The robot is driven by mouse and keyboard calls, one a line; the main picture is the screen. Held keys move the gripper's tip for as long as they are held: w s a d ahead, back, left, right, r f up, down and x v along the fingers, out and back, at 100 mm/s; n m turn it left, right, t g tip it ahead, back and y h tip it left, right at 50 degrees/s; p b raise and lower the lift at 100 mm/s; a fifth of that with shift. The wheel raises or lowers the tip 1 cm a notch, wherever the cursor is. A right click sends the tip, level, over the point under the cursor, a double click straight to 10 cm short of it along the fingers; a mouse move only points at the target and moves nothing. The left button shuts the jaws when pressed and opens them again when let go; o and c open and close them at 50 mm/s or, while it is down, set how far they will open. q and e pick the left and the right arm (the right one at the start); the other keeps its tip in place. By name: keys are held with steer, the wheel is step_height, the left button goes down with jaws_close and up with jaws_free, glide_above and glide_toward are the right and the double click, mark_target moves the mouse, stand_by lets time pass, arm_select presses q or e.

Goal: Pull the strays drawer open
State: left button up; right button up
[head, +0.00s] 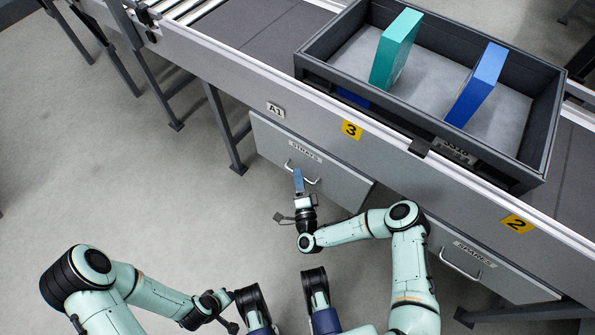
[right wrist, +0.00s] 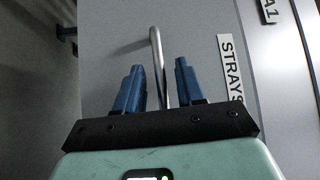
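The strays drawer (head: 335,185) is a grey front under the conveyor, with a "STRAYS" label (head: 305,151) and a pale bar handle (head: 312,180). Its front looks flush, so it appears shut. My right gripper (head: 298,175) is at the handle. In the right wrist view its two blue fingers (right wrist: 159,75) stand apart, one on each side of the metal handle (right wrist: 157,55), with a gap showing on both sides. The "STRAYS" label (right wrist: 231,70) is to the right there. My left gripper (head: 228,311) is low in the head view, away from the drawer; its fingers are unclear.
A second drawer labelled "SPARES" (head: 490,272) is at the lower right. A dark tray (head: 437,128) on the conveyor holds a teal box (head: 394,50) and a blue box (head: 477,86). A support leg (head: 224,130) stands left of the strays drawer. The floor (head: 130,190) at left is clear.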

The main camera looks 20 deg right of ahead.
jaws_close()
stand_by(0.5)
